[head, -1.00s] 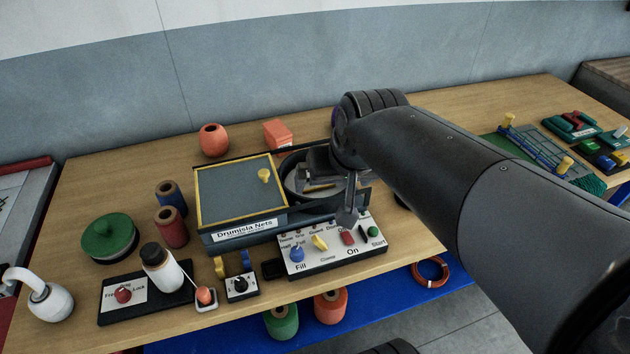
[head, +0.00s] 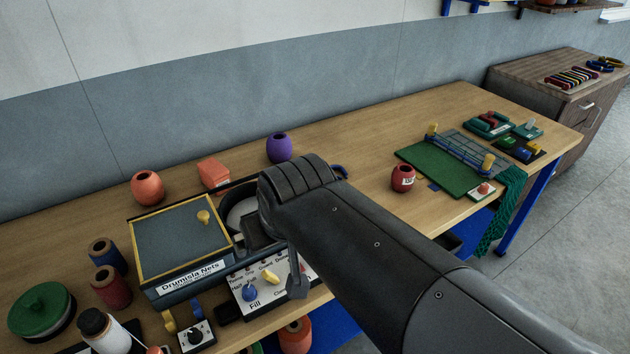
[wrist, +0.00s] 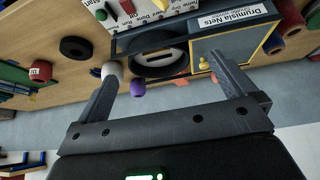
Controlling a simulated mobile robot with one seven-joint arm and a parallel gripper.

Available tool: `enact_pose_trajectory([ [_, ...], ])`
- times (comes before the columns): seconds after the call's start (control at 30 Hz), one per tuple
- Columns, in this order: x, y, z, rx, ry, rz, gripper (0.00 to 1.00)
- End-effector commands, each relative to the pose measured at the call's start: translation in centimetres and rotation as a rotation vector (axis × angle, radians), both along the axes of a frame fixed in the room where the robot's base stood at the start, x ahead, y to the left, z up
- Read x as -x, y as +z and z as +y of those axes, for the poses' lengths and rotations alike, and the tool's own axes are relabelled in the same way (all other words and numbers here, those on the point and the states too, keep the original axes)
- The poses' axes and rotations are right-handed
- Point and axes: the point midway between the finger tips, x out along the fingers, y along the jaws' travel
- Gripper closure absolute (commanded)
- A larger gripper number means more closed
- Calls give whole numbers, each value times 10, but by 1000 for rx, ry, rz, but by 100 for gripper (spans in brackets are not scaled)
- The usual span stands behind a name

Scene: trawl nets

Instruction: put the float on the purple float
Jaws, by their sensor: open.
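The purple float (head: 279,148) stands on the table near the wall, just beyond my wrist in the head view. It also shows in the wrist view (wrist: 138,88), between my fingers and close to the left one. Other floats are an orange one (head: 148,187) at the back left and a red, labelled one (head: 403,178) right of my arm. A pale round object (wrist: 112,70), perhaps a float, shows by my left fingertip; my arm hides it in the head view. My gripper (wrist: 163,72) is open, empty, above the table; the head view mostly hides it.
The Drumisla Nets box (head: 180,240) and a control panel (head: 262,284) lie below and left of my arm. An orange block (head: 213,173) sits behind the box. A green mat (head: 440,172) with a net lies at right.

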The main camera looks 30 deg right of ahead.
Motion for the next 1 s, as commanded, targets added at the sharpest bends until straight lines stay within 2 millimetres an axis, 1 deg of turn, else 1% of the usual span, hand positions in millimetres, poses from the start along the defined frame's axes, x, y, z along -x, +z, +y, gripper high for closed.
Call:
enact_pose_trajectory([
  [0.03, -14, -5, -11, 15, -26, -15, 0],
  [0.17, -57, -16, -44, 67, -87, -93, 0],
  [0.2, -70, -19, -55, 84, -101, -118, 0],
  [0.4, -123, -43, -109, 145, -147, -238, 0],
  [0.5, -144, -57, -134, 163, -156, -297, 0],
  [0.6, -162, -73, -158, 171, -159, -357, 0],
  [0.73, -178, -96, -187, 165, -156, -435, 0],
  [0.9, -189, -125, -217, 131, -149, -539, 0],
  [1.0, -191, -138, -228, 104, -146, -591, 0],
])
